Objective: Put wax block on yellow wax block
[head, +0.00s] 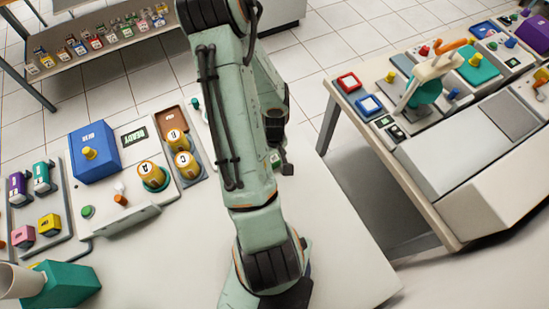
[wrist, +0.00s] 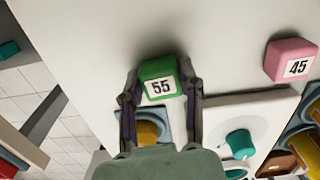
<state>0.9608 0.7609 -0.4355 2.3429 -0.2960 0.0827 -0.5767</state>
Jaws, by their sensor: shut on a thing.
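In the wrist view, my gripper (wrist: 160,82) is shut on a green wax block (wrist: 159,80) with a white label reading 55. The fingers press on its two sides near their tips. A yellow block (wrist: 147,132) shows between the fingers, in a grey-blue holder (wrist: 164,120). It is partly hidden by my gripper, and I cannot tell the height gap between the two blocks.
A pink block (wrist: 291,60) labelled 45 stands at the right in the wrist view, near a panel with a teal knob (wrist: 239,144). In the head view, a blue box (head: 95,152) and several yellow canisters (head: 153,177) stand left of my arm.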

